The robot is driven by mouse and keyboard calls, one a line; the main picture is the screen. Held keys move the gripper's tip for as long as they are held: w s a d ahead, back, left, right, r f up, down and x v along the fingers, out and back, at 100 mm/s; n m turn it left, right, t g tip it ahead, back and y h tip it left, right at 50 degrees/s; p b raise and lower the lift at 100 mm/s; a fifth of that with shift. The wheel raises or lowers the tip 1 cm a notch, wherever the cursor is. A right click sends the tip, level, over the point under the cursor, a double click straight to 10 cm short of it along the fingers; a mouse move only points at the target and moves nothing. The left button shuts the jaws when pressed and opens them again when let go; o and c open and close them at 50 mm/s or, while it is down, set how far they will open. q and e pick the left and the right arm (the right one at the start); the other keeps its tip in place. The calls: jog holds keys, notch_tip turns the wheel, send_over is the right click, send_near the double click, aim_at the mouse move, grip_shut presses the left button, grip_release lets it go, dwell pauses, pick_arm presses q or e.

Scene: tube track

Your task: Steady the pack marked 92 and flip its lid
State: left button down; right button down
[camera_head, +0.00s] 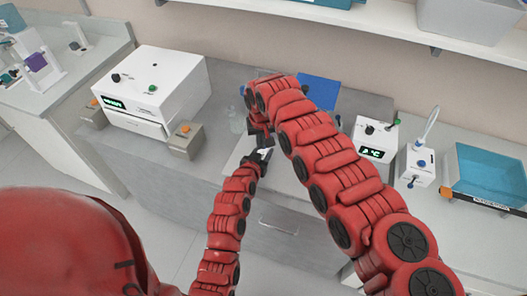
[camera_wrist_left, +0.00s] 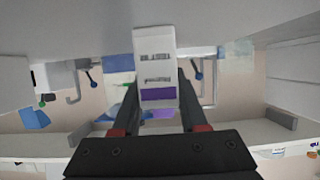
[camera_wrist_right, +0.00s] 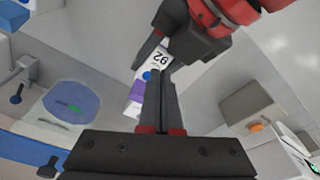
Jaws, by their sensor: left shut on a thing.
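The pack marked 92 (camera_wrist_right: 157,60) is a small white box with a purple band and a blue dot. In the left wrist view the pack (camera_wrist_left: 155,70) stands between the fingers of my left gripper (camera_wrist_left: 158,100), which is shut on it. In the head view my left gripper (camera_head: 262,155) is over the bench front, and the pack is mostly hidden by the arms. My right gripper (camera_wrist_right: 160,75) has its fingers together, with the tips in front of or against the pack. Contact with the lid cannot be told.
A white instrument with a display (camera_head: 150,90) stands left on the bench. A small device (camera_head: 375,135) and a teal bin (camera_head: 488,175) stand right. A clear bottle (camera_head: 237,122) and a blue panel (camera_head: 320,90) are behind the grippers. A shelf runs above.

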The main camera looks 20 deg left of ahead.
jog(key=shift+f, duration=1.7)
jog(key=shift+r, duration=0.1)
jog(key=shift+r, duration=2.7)
pick_arm(q)
jog(key=shift+c, duration=1.8)
grip_release()
pick_arm(e)
notch_tip(320, 180, up, 7)
pick_arm(q)
jog(key=shift+s, duration=0.1)
